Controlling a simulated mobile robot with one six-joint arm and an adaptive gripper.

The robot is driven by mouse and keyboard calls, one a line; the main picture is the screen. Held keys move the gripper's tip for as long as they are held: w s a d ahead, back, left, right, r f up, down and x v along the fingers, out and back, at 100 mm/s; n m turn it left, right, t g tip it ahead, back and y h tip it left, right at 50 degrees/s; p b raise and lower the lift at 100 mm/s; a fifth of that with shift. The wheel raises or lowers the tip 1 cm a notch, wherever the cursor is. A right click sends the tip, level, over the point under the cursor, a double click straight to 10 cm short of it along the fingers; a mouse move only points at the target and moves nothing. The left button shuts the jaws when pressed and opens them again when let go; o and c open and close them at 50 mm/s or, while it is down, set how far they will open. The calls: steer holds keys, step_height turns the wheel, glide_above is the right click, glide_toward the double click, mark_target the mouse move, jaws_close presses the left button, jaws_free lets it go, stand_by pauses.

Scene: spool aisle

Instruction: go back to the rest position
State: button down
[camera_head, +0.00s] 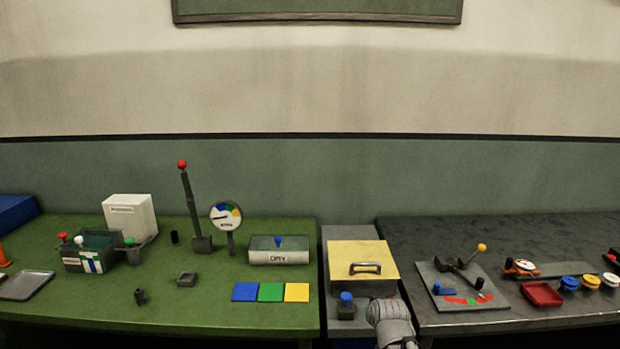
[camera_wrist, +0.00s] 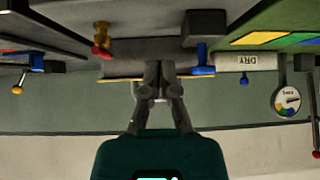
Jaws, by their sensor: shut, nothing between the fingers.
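My gripper (camera_wrist: 160,75) shows in the wrist view with its two fingers together and nothing between them. That view is upside down and looks toward the benches and wall. The fingers overlap the yellow lid (camera_wrist: 118,78) in the picture; I see no clear contact. In the head view, a pale grey part of my arm (camera_head: 391,322) rises from the bottom edge, in front of the yellow-lidded box. My gripper cannot be made out there.
The yellow lid with a handle (camera_head: 352,255) and a blue knob (camera_head: 346,298) stand close to my arm. A green bench (camera_head: 215,318) with a lever (camera_head: 191,205) and gauge (camera_head: 226,215) is left. A dark bench (camera_head: 430,228) with a lever plate (camera_head: 437,295) is right.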

steer(key=s+r+g+p, duration=0.1)
steer(key=s+g+p, duration=0.5)
steer(key=s, duration=0.9)
steer(key=g, duration=0.3)
stand_by(0.4)
